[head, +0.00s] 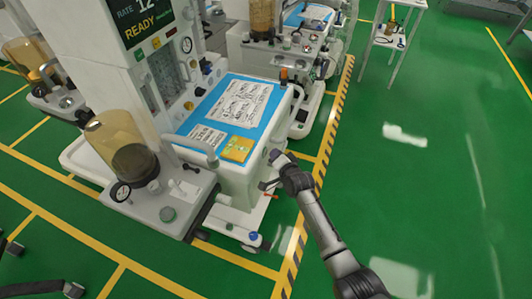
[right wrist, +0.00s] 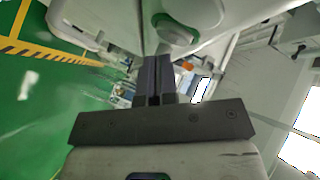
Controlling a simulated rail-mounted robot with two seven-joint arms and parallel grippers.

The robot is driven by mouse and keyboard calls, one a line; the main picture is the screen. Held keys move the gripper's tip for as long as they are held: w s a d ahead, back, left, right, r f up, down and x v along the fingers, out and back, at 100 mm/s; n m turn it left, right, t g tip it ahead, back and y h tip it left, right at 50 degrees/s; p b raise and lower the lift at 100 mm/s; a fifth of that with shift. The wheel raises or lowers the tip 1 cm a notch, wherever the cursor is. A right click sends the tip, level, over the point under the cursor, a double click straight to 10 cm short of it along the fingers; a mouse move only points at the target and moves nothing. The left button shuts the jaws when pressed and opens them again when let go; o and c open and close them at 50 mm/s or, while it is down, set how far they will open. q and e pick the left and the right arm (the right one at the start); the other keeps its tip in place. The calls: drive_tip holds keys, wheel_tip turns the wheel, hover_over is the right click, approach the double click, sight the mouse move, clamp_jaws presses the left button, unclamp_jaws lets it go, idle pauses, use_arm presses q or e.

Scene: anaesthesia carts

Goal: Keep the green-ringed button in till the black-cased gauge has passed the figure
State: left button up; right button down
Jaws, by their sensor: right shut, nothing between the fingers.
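My left gripper is out of view.
A lit READY screen (head: 140,18) stands above. A second cart (head: 285,50) is behind.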

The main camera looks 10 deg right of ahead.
drive_tip(key=shift+w+a, duration=0.2)
drive_tip(key=shift+a, duration=0.1)
idle(0.5)
